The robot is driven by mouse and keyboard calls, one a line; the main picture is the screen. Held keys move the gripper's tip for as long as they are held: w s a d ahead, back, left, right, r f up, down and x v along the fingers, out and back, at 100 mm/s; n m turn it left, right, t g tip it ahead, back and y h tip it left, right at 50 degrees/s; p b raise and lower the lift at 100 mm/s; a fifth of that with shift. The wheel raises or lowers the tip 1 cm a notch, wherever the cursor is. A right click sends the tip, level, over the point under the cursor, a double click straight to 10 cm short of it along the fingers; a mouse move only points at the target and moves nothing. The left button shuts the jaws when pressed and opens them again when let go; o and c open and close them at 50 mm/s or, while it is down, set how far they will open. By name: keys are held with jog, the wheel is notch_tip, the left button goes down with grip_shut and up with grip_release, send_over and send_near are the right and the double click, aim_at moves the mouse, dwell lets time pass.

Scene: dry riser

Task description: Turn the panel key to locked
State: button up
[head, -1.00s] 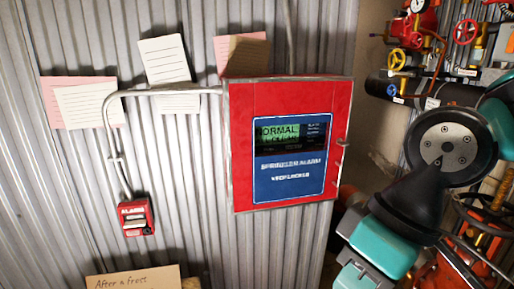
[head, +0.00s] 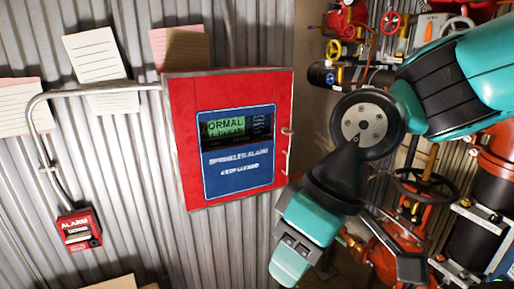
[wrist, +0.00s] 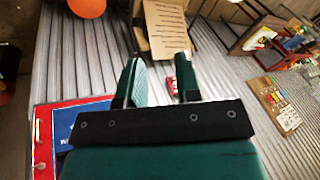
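The red alarm panel (head: 180,150) hangs on the corrugated wall. It has a blue label (head: 238,180) with a green screen that reads "NORMAL". Small metal fittings (head: 287,131) stick out along its right edge. I cannot make out a key on it. My gripper (head: 290,262) hangs just right of and below the panel's lower right corner, apart from it. In the wrist view my gripper's two green fingers (wrist: 160,80) stand apart with nothing between them. A corner of the red panel (wrist: 44,135) shows there at the lower left.
A red alarm pull box (head: 79,230) and a grey conduit (head: 100,89) are on the wall left of the panel. Paper notes (head: 95,58) hang above. Red pipes and valve wheels (head: 425,183) crowd the right, close behind my arm.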

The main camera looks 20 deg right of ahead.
jog(key=w+f+m+t+y+b, duration=0.25)
jog(key=w+f+m+b, duration=0.2)
jog(key=w, duration=0.45)
jog(key=m+t+h+b, duration=0.6)
jog(key=m+t+b, duration=0.4)
jog(key=m+t, duration=0.7)
send_near(291, 134)
jog(key=shift+m+g+y, duration=0.25)
jog(key=shift+m+g, duration=0.7)
jog(key=w+p, duration=0.2)
jog(key=w, duration=0.1)
jog(key=w+r+p, duration=0.1)
jog(key=w+p, duration=0.1)
jog(key=w, duration=0.1)
jog(key=w+r+p, duration=0.1)
jog(key=w, duration=0.1)
jog(key=shift+w+a+p, duration=0.25)
jog(key=shift+w+p, duration=0.15)
jog(key=shift+w+f, duration=0.15)
jog(key=shift+w, duration=0.65)
jog(key=shift+c, duration=0.2)
grip_shut()
